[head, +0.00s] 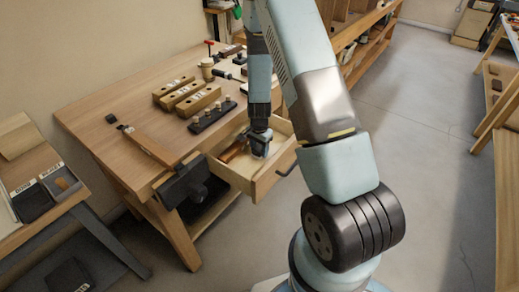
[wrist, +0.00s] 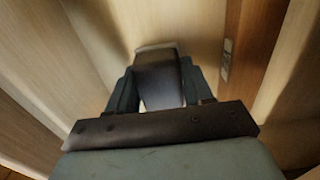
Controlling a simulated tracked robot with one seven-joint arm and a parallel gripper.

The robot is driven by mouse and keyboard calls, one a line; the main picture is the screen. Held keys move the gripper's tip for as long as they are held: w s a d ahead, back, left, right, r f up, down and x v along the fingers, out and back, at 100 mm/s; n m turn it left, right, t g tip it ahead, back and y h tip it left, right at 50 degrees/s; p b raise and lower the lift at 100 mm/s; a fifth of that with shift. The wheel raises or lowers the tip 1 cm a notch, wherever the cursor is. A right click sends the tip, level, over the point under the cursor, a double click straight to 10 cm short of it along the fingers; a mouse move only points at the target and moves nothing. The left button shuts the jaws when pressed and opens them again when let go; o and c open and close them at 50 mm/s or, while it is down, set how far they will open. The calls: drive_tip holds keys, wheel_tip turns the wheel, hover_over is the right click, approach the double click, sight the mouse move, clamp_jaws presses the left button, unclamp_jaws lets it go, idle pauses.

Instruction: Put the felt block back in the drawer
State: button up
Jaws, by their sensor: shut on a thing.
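The drawer (head: 267,184) of the wooden bench stands open, and its pale wooden walls and floor fill most of the wrist view. My gripper (wrist: 158,92) points down inside the drawer and is shut on the felt block (wrist: 158,80), a dark block with a light far edge, one finger on each side of it. In the head view my gripper (head: 260,143) sits low between the drawer walls, and the block is mostly hidden by the fingers. I cannot tell whether the block touches the drawer floor.
A brown wooden tool (head: 233,150) lies in the drawer left of my gripper; it shows at the right in the wrist view (wrist: 236,50). On the bench top stand wooden blocks (head: 190,95) and a dark peg rack (head: 212,116). A vise (head: 187,182) is at the front edge.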

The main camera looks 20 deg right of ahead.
drive_tip(key=shift+f, duration=0.6)
idle(0.6)
drive_tip(key=o, duration=1.3)
drive_tip(key=shift+o, duration=0.8)
drive_tip(key=shift+r, duration=3.5)
